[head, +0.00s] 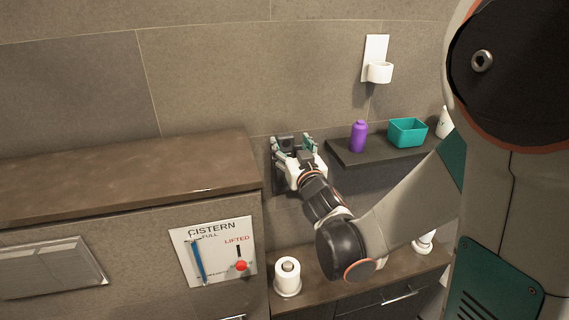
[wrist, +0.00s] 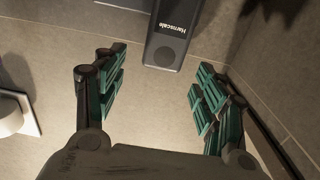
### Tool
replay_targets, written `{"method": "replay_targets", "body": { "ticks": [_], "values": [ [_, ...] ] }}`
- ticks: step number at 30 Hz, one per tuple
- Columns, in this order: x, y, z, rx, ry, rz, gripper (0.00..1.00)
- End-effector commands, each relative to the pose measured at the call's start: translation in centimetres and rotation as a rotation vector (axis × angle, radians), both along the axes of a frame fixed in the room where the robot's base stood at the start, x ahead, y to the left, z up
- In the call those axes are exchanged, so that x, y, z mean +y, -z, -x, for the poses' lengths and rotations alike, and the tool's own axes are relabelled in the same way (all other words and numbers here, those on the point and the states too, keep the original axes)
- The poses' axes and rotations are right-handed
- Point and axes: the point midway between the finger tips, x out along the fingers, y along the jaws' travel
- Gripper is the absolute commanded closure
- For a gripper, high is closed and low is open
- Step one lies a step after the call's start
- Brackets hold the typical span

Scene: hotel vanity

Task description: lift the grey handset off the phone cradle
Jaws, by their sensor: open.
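A dark grey handset (wrist: 172,38) with light lettering and a round pad at its end shows at the top of the wrist view. It stands against the tiled wall, and its far part is cut off by the frame edge. My gripper (wrist: 158,88) is open, its two green-padded fingers spread wide with only wall seen between them. The handset lies beyond the fingertips, roughly in line with the gap. In the head view my gripper (head: 294,145) is in front of a dark wall unit (head: 277,183), which it largely hides. The cradle cannot be told apart clearly.
Right of my gripper, a dark shelf (head: 345,155) holds a purple bottle (head: 359,136) and a teal box (head: 407,132). A white holder (head: 378,72) hangs above. A brown ledge (head: 120,175) juts out at left. A paper roll (head: 287,277) stands on the counter below.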

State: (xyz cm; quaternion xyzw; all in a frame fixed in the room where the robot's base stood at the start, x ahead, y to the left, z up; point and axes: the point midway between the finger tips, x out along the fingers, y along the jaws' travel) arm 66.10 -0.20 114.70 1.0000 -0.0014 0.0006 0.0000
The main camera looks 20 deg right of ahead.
Motion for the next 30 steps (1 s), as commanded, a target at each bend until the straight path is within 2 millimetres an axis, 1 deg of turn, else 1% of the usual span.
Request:
{"method": "replay_targets", "body": {
  "ticks": [5,8,12,15,18,24,25,26,27,29,30],
  "values": [
    [0.0,0.0,-0.8,0.0,0.0,0.0,0.35],
    [0.1,0.1,-2.0,0.001,-0.002,0.0,0.35],
    [0.3,0.1,-4.1,0.002,-0.003,0.0,0.35],
    [0.2,0.1,-5.2,0.002,-0.003,0.001,0.35],
    [0.2,0.0,-5.7,0.002,-0.003,0.0,0.35],
    [0.2,-0.1,-5.7,0.002,-0.003,0.0,0.35],
    [0.2,-0.1,-5.7,0.002,-0.003,0.0,0.37],
    [0.2,-0.1,-5.7,0.002,-0.003,0.0,0.44],
    [0.2,-0.1,-5.7,0.002,-0.003,0.0,0.53],
    [0.2,-0.1,-5.7,0.002,-0.003,0.0,0.67],
    [0.2,-0.1,-5.7,0.002,-0.003,0.0,0.76]
  ]
}}
